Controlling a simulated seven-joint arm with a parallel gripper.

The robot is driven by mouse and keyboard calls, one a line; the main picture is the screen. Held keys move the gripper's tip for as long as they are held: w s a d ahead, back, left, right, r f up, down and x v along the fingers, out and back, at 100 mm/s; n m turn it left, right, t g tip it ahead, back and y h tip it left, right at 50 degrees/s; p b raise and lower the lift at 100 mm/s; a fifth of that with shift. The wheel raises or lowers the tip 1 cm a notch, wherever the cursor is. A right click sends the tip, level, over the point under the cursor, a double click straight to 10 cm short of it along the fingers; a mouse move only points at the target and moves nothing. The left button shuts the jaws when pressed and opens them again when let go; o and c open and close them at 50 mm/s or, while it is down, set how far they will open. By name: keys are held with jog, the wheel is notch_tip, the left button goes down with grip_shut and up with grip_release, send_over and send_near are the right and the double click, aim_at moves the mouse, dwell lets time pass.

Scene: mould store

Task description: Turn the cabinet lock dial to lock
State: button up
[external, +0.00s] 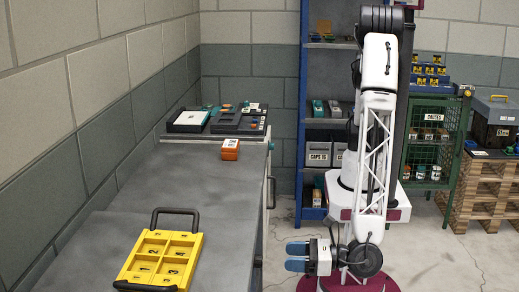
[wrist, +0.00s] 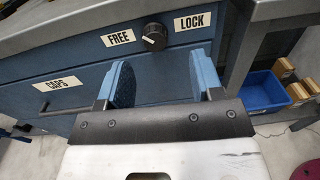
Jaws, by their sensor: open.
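The black lock dial (wrist: 154,37) shows in the wrist view on the blue cabinet front, between the FREE label (wrist: 121,37) on its left and the LOCK label (wrist: 192,21) on its right. A pale mark on the dial appears to lie toward its FREE side. My gripper (wrist: 160,64) is open and empty, its two blue fingers spread either side of the dial's line and short of it, touching nothing that I can see. In the external view my gripper (external: 296,257) is low, to the right of the grey bench (external: 200,195); the dial is hidden there.
A drawer labelled CAPS (wrist: 62,84) has a bar handle at the left of the wrist view. A bench leg stands on the right, with a blue bin (wrist: 262,91) beyond it. A yellow tray (external: 160,258) and an orange block (external: 230,149) sit on the bench.

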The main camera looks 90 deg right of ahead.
aim_at(258, 261)
jog(key=shift+s+a+f+n+y, duration=0.3)
jog(key=shift+s+a+f, duration=0.1)
jog(key=shift+f, duration=0.15)
jog(key=shift+w, duration=0.1)
jog(key=w, duration=0.7)
jog(key=shift+w, duration=0.35)
jog(key=c, duration=0.9)
